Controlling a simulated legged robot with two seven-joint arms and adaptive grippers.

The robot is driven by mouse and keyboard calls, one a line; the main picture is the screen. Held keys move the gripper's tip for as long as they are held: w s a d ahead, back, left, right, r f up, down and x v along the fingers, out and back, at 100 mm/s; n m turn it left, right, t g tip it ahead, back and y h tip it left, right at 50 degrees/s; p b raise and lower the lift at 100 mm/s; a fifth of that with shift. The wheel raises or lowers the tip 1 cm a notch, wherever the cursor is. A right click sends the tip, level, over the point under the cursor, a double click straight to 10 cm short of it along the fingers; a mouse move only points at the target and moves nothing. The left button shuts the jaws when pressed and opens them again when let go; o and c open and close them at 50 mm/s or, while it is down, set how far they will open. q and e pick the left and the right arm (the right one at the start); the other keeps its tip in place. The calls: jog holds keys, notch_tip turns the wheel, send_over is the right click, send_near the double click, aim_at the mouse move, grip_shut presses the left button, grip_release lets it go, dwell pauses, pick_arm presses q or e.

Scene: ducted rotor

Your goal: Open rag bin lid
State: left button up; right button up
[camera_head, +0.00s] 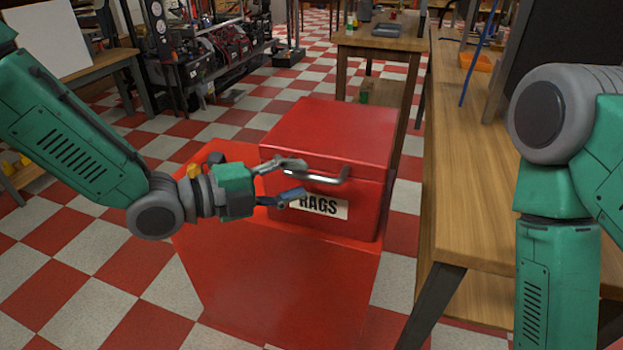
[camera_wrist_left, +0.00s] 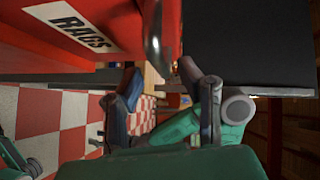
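The red rag bin (camera_head: 290,265) stands on the checkered floor, with a white RAGS label (camera_head: 333,208) on its front; the label also shows in the left wrist view (camera_wrist_left: 72,24). Its red lid (camera_head: 335,130) lies shut. A metal bar handle (camera_head: 325,178) sticks out at the front; it also shows in the left wrist view (camera_wrist_left: 153,42). My left gripper (camera_head: 297,180) is at the left end of the handle with its two fingers spread apart, one higher and one lower. I cannot tell whether a finger touches the handle. My right gripper is out of view.
A long wooden workbench (camera_head: 455,165) stands right of the bin, below my right arm. A smaller wooden table (camera_head: 385,42) with a grey tray (camera_head: 388,30) is behind the bin. A rack of equipment (camera_head: 200,60) stands at the back left. The floor left of the bin is clear.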

pick_arm(q)
jog(key=shift+x, duration=1.2)
jog(key=shift+w+d, duration=0.15)
jog(key=shift+w, duration=0.1)
jog(key=shift+d, duration=0.1)
grip_shut()
